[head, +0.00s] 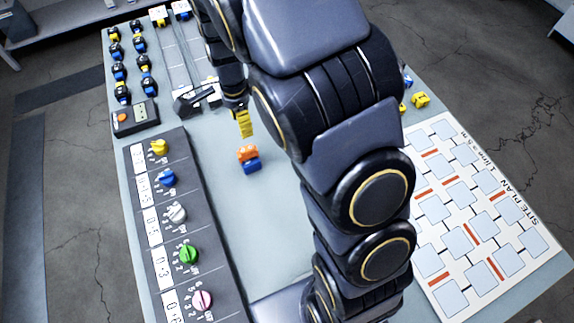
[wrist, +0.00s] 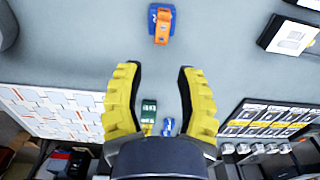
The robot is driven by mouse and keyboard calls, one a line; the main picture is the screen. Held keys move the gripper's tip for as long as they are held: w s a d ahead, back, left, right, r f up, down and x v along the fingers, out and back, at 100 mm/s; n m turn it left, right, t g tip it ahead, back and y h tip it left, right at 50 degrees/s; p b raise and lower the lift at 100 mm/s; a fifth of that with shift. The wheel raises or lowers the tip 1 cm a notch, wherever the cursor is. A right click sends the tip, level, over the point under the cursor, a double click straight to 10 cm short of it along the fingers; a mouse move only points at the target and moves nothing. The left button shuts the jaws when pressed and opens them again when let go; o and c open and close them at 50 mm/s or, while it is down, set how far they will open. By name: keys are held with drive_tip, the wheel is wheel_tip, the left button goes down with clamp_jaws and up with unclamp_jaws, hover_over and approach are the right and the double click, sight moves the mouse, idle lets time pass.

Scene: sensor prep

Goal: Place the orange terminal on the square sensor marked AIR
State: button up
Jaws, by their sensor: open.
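An orange piece (head: 248,153), which looks like the orange terminal, appears to rest on a blue block (head: 251,168) on the open table. Both show at the top of the wrist view, the orange piece (wrist: 162,30) lying over the blue block (wrist: 153,17). Any marking on the block is too small to read, so I cannot tell whether it is the AIR sensor. My gripper (head: 243,124) has yellow fingers and is beyond the orange piece in the head view. In the wrist view my gripper (wrist: 160,72) is open, with nothing between its fingertips.
A dark panel with coloured knobs (head: 188,254) lies at left. A small box with an orange button (head: 136,118) and several dark pieces are beyond it. A site plan board (head: 500,216) lies at right, with yellow pieces (head: 420,99) near it. The table around the blue block is clear.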

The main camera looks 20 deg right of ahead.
drive_tip(key=s+r+n, duration=0.4)
drive_tip(key=s+n, duration=0.2)
drive_tip(key=s, duration=0.2)
drive_tip(key=s+d+r+n+g, duration=0.1)
drive_tip(key=s+r+n, duration=0.4)
drive_tip(key=s, duration=0.4)
drive_tip(key=s+r+n, duration=0.4)
drive_tip(key=s+n, duration=0.2)
drive_tip(key=s, duration=0.3)
drive_tip(key=shift+d+r+n+g, duration=0.3)
drive_tip(key=shift+d+r+n, duration=0.05)
drive_tip(key=shift+n, duration=0.05)
